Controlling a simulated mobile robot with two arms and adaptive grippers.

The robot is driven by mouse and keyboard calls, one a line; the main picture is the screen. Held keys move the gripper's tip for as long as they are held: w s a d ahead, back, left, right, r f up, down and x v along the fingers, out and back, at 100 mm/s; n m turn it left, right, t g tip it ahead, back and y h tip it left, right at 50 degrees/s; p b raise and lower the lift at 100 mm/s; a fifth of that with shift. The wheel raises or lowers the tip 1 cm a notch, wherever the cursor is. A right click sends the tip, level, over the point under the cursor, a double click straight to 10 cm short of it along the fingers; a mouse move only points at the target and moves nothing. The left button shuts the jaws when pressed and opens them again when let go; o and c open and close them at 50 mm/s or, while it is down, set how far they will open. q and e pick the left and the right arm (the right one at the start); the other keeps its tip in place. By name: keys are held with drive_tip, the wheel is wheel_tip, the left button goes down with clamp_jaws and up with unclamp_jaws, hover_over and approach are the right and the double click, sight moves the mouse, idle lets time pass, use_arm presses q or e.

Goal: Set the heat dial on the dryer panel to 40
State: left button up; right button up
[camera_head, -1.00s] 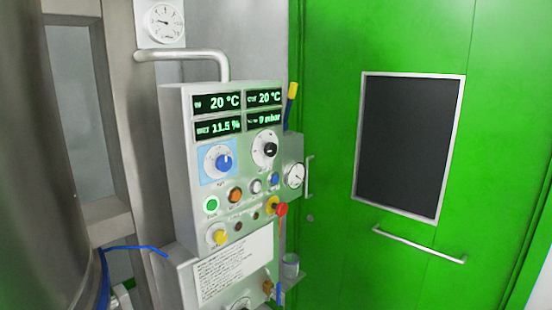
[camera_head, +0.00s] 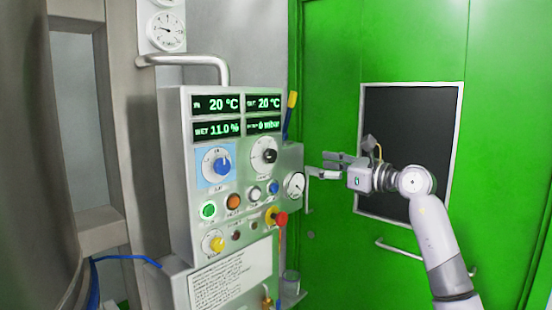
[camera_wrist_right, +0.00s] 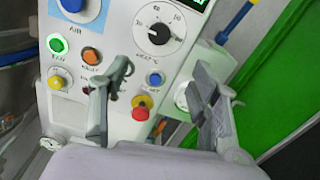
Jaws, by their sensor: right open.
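The heat dial (camera_head: 264,155) is a white round scale with a black knob, on the upper right of the grey dryer panel (camera_head: 180,130). In the right wrist view the heat dial (camera_wrist_right: 159,32) shows near the top, beyond the fingers; I cannot read its setting surely. My right gripper (camera_head: 323,166) is open and empty, to the right of the panel, pointing left toward it and apart from the dial. Its two spread fingers also show in the right wrist view (camera_wrist_right: 158,76). My left gripper is in neither view.
A blue AIR dial (camera_head: 218,165) sits left of the heat dial. Lit buttons, a yellow knob (camera_head: 216,244) and a red stop button (camera_head: 281,219) lie below. A gauge (camera_head: 294,186) juts from the panel's right side. A green door (camera_head: 400,45) stands behind.

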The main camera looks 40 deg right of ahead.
sight(272, 156)
drive_tip(key=w+p, duration=0.2)
drive_tip(key=w, duration=0.3)
drive_tip(key=w+p, duration=0.2)
drive_tip(key=w, duration=0.2)
drive_tip(key=w+a+p, duration=0.1)
drive_tip(key=w+p, duration=0.1)
drive_tip(key=w, duration=0.3)
drive_tip(key=shift+w+a+r, duration=0.1)
drive_tip(key=shift+w+r, duration=0.05)
drive_tip(key=shift+w, duration=0.15)
drive_tip(key=shift+w+a+p, duration=0.1)
drive_tip(key=shift+w+p, duration=0.3)
drive_tip(key=shift+w, duration=0.25)
drive_tip(key=shift+c, duration=0.2)
drive_tip(key=c, duration=1.1)
